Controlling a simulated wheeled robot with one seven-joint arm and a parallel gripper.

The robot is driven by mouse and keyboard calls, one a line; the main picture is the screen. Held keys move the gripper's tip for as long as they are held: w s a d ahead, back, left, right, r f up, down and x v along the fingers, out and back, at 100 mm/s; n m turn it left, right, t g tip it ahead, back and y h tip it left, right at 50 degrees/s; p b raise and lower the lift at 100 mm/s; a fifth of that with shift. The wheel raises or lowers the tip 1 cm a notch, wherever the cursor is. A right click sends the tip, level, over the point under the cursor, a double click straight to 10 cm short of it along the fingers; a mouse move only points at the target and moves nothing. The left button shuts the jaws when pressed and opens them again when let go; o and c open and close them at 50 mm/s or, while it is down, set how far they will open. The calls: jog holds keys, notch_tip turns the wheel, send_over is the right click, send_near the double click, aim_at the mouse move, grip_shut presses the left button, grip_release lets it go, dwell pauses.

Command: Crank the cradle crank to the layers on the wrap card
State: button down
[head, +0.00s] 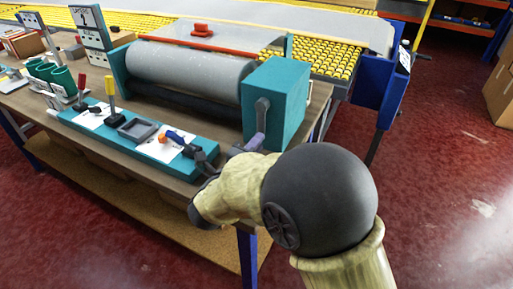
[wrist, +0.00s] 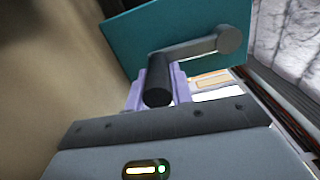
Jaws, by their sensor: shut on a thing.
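The cradle is a teal end box (head: 277,103) with a grey roller (head: 190,75) between its ends. A grey crank arm (head: 263,112) hangs down on the box's near face. In the wrist view the crank arm (wrist: 190,48) runs from a round hub to a black handle (wrist: 158,82). My gripper (wrist: 158,92) has its pale purple fingers shut around that handle. In the head view my own arm covers most of the gripper. The wrap card (head: 86,17) stands upright behind the roller's left end and shows a large 1; its smaller print is hard to read.
A teal tool strip (head: 130,133) with several levers lies along the bench front. Green cups (head: 58,80) stand at the left. A yellow roller conveyor (head: 330,58) runs behind. Open red floor (head: 450,165) lies to the right.

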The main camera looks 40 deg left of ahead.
jog(key=shift+a+r, duration=0.15)
jog(key=shift+r, duration=0.1)
jog(key=c, duration=1.2)
grip_release()
jog(key=shift+s, duration=0.15)
jog(key=shift+c, duration=0.2)
jog(key=shift+f, duration=0.1)
jog(key=s+d, duration=0.3)
jog(key=s, duration=1.4)
jog(key=shift+p, duration=0.35)
